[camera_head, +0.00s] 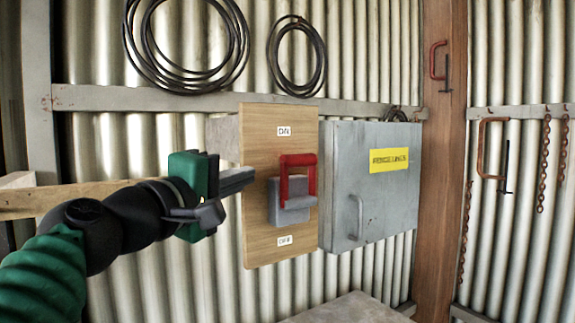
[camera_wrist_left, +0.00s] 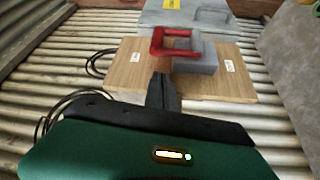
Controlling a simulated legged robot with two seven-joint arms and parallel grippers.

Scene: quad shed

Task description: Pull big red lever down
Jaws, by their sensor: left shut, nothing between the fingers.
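The big red lever (camera_head: 298,160) is a U-shaped handle on a grey switch block (camera_head: 290,206), mounted on a wooden board (camera_head: 262,130). The handle stands up, toward the "ON" label (camera_head: 284,131); the "OFF" label (camera_head: 285,240) is below. My left gripper (camera_head: 249,178) is just left of the lever, in front of the board, with its fingers shut and empty. In the left wrist view the closed fingertips (camera_wrist_left: 163,82) point toward the red handle (camera_wrist_left: 158,40), with a visible gap in the picture; true depth is hard to tell. My right gripper is out of view.
A grey metal box (camera_head: 338,185) with a yellow label and handle hangs right of the board. Cable coils (camera_head: 297,57) hang above. A wooden post (camera_head: 444,150), clamps and chains are further right. A flat grey surface (camera_head: 352,308) lies below.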

